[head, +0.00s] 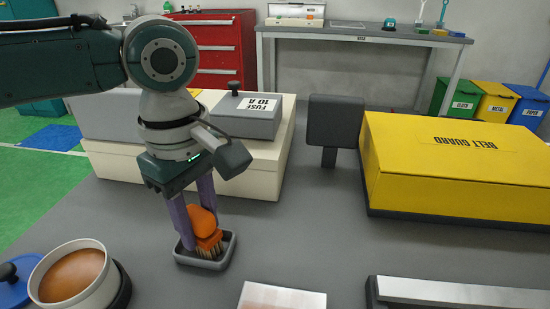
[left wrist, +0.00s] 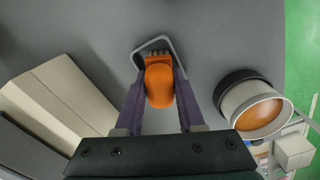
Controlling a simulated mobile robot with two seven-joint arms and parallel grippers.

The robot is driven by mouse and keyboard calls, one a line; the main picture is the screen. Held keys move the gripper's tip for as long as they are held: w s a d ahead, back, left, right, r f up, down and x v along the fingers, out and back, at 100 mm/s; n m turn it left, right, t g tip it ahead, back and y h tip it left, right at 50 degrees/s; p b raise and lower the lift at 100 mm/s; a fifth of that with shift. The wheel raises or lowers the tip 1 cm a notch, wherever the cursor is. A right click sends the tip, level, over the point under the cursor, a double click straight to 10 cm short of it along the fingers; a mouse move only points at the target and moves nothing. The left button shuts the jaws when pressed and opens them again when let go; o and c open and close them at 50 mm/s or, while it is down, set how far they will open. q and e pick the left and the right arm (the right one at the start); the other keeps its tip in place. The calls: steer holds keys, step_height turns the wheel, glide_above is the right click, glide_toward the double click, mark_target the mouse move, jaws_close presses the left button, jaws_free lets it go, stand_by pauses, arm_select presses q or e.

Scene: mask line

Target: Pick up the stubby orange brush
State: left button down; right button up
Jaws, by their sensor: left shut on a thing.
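The stubby orange brush (head: 204,225) stands upright, bristles down, in a small grey tray (head: 205,265) on the grey table. My left gripper (head: 202,236) points down from above, its purple fingers on either side of the brush, and is shut on it. In the left wrist view the orange brush (left wrist: 159,82) sits between the two fingers of my left gripper (left wrist: 157,92), with the rim of the tray (left wrist: 151,42) around its far end. Whether the bristles touch the tray floor is hard to tell. My right gripper is not in view.
A pot of brown contents (head: 76,277) and a blue lid (head: 12,287) stand at front left. A cream box (head: 250,170) with a grey fuse cover (head: 235,117) stands behind. A yellow belt guard (head: 455,160) is at right, a grey upright paddle (head: 334,122) between, and a metal bar (head: 450,293) at front right.

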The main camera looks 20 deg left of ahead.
mark_target(196, 211)
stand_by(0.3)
arm_select(q)
step_height(196, 211, up, 20)
steer(key=p, duration=0.5)
steer(key=c, duration=1.1)
jaws_free()
jaws_close()
